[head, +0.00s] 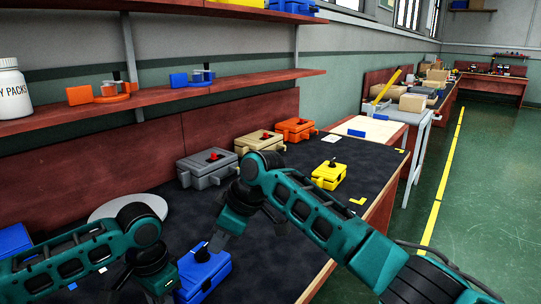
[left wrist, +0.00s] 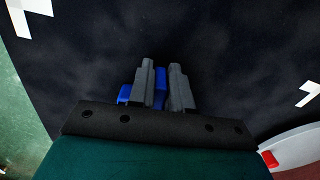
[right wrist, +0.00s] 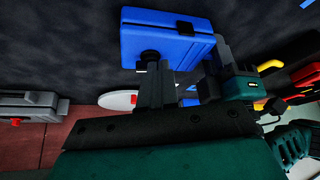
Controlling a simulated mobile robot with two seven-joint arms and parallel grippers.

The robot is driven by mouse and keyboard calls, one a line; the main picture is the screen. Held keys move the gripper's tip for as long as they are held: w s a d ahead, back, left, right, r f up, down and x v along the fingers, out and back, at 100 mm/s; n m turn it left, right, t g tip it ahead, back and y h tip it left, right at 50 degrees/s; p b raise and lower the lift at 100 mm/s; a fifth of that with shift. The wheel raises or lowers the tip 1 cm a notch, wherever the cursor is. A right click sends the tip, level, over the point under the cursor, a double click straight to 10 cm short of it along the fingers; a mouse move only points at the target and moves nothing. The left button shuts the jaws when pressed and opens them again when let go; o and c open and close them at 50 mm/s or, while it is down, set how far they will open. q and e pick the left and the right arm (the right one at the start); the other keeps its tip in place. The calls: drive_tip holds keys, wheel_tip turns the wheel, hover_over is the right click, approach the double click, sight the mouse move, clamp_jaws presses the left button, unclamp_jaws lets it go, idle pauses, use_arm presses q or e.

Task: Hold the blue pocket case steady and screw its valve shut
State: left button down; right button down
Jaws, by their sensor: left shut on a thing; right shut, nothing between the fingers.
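The blue pocket case (head: 205,278) stands on the dark mat near the bench's front edge. It also shows in the right wrist view (right wrist: 165,38), with a dark round valve (right wrist: 150,56) on its face. My left gripper (left wrist: 161,75) is shut on the case at its left side; only bits of blue show between and beside the fingers. My right gripper (right wrist: 153,75) is shut and empty, its fingertips close to the valve. Whether they touch it I cannot tell. In the head view the right gripper (head: 214,246) is over the case and partly covers its top.
A grey case (head: 207,170), a tan case (head: 257,143) and an orange case (head: 295,130) line the back of the bench. A yellow case (head: 328,175) stands right of my right arm. A pale round plate (head: 105,212) lies behind my left arm.

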sight(210, 259)
drive_tip(key=shift+f, duration=1.4)
drive_tip(key=shift+w+a, duration=0.35)
drive_tip(key=shift+a, duration=0.15)
drive_tip(key=shift+w+d, duration=0.1)
drive_tip(key=shift+w, duration=0.1)
idle(0.3)
drive_tip(key=shift+w+d, duration=0.1)
drive_tip(key=shift+w, duration=0.6)
drive_tip(key=shift+w, duration=0.2)
idle(0.4)
